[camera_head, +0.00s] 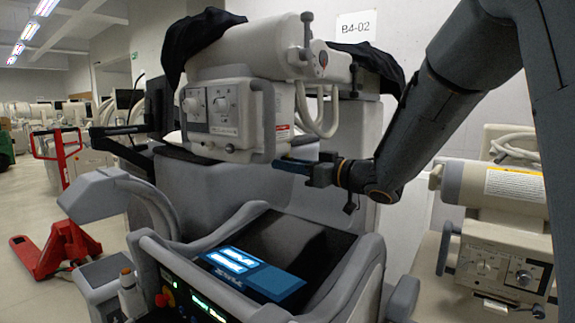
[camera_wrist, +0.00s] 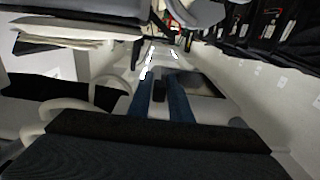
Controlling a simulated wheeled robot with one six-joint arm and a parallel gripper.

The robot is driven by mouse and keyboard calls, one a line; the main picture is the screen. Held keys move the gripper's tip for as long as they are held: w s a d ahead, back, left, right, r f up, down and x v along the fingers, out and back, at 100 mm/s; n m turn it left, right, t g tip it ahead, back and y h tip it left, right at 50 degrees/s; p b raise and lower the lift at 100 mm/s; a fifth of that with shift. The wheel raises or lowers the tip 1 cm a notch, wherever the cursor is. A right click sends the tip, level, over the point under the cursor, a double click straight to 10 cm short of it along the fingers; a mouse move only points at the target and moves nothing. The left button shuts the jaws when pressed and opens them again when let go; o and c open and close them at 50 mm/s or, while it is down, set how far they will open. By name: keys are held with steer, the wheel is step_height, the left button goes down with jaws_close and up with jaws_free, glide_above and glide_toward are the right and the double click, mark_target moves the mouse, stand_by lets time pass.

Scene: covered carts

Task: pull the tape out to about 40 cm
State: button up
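My gripper (camera_head: 290,165) has blue fingers pointing left, at the lower right corner of the white collimator box (camera_head: 228,115) with two knobs. In the wrist view its two blue fingers (camera_wrist: 160,88) stand apart with a gap between them. A small dark block (camera_wrist: 160,92) shows in that gap; I cannot tell whether it is between the fingers or beyond them, or whether it is a tape tab. No pulled-out length of tape can be made out in either view. Whether the fingers touch the box is unclear.
The collimator hangs under a tube head (camera_head: 262,48) draped with black cloth. Below is the cart's console with a lit screen (camera_head: 255,272) and a curved handle. A second unit (camera_head: 505,255) stands at right, a red pallet jack (camera_head: 60,245) at left. Floor is open at left.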

jaws_close()
steer(key=shift+f, duration=0.1)
step_height(320, 180, down, 15)
steer(key=b, duration=0.6)
steer(key=shift+o, duration=2.4)
jaws_free()
steer(key=b+v, duration=0.1)
steer(key=v, duration=0.7)
